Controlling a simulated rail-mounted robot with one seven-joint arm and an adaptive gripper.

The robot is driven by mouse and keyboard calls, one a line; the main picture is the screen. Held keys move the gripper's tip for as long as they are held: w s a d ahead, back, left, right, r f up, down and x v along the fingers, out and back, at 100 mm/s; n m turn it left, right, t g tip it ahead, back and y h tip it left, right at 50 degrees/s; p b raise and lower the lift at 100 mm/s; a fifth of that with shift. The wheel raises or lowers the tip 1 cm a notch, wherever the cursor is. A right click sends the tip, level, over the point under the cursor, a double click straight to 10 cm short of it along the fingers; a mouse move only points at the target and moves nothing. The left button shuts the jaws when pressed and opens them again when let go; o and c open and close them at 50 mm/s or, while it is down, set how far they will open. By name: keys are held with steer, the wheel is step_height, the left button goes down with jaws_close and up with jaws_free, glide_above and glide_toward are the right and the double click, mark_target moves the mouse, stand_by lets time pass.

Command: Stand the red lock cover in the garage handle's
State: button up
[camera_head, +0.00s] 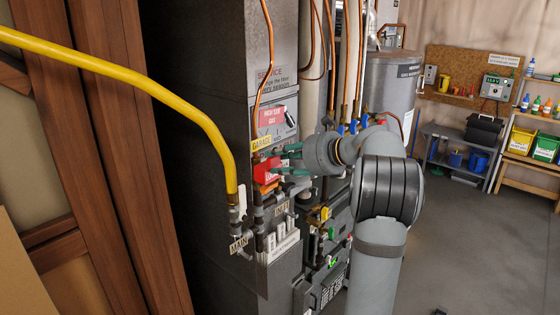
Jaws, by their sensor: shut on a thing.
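The red lock cover (266,170) is at the front of the grey furnace cabinet, just below the yellow GARAGE label (262,143). My gripper (279,162) reaches in from the right, and its two teal fingers are shut on the red cover. The cover appears to be against or just in front of the garage valve piping. The garage handle cannot be made out behind the cover and fingers, so I cannot tell whether the two touch.
A yellow pipe (130,78) runs down to the valve by the MAIN label (238,244). White tags (284,246) hang below the cover. Copper pipes and a grey tank (391,85) stand behind my arm. Open floor (470,255) lies to the right.

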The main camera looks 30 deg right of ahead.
steer(key=shift+f, duration=0.15)
steer(key=shift+f+b, duration=0.35)
steer(key=shift+b, duration=0.1)
steer(key=shift+f+b, duration=1.45)
steer(key=shift+f, duration=0.1)
stand_by(1.4)
steer(key=o, duration=1.1)
steer(key=shift+r, duration=0.1)
steer(key=v, duration=1.2)
steer(key=shift+w+a, duration=0.1)
